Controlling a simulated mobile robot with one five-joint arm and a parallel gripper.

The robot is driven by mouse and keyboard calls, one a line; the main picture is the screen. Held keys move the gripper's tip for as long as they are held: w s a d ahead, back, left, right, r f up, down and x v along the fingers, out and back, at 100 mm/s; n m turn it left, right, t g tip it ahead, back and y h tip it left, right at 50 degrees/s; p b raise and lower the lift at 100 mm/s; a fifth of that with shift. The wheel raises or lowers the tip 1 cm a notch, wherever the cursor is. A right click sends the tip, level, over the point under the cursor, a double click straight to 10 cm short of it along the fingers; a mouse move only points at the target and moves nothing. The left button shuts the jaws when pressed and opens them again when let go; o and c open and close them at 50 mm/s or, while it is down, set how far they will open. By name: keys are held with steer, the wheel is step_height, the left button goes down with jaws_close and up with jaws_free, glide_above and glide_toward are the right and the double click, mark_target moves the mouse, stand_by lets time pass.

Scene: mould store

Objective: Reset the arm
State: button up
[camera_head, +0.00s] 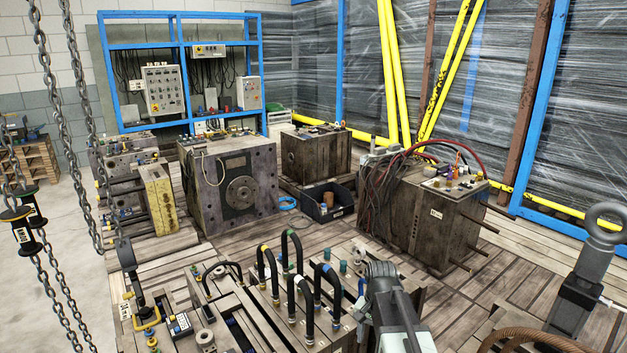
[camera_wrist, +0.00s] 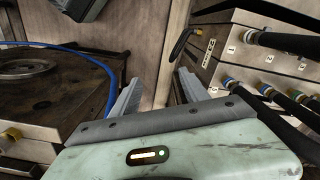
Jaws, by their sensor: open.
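My gripper (camera_wrist: 158,78) shows in the wrist view with its two grey fingers spread apart and nothing between them. The fingers point at a strip of wooden floor (camera_wrist: 143,45) between two moulds. My arm (camera_head: 400,320) rises from the bottom of the head view, right of centre, over the right end of the near mould (camera_head: 240,325). The fingers cannot be made out in the head view.
Black hoses (camera_head: 290,265) stand up from the near mould, close left of my arm; hoses (camera_wrist: 265,38) also show right of my fingers. A blue hose (camera_wrist: 108,68) lies left of them. Chains (camera_head: 80,110) hang at left. A large mould (camera_head: 420,215) stands behind.

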steer(key=s+f+n+b, duration=0.1)
steer(key=s+f+n, duration=0.1)
steer(key=s+n, duration=0.5)
step_height(320, 180, up, 15)
steer(key=p, duration=1.5)
steer(key=shift+s+d+r+m, duration=0.15)
steer(key=shift+m, duration=0.25)
steer(key=shift+f, duration=0.2)
steer(key=shift+c, duration=0.3)
